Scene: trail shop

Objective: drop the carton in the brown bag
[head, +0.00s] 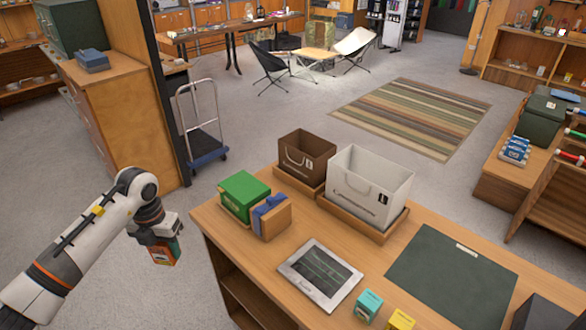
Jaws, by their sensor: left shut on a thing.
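My left gripper (158,240) is at the left, off the counter's left edge and above the floor. It points down and is shut on a small carton (164,254) with orange and dark green sides. The brown bag (304,159) stands open at the top in a shallow wooden tray on the far side of the counter. It is to the right of the gripper and farther back, beside a larger white bag (371,190). The inside bottom of the brown bag is hidden. My right gripper is not in view.
A green box (243,194) and a tan box with a blue ribbon (271,217) stand between the gripper and the bags. A tablet (319,275), a teal carton (367,305), a yellow carton (401,320) and a dark mat (450,280) lie on the counter (222,232).

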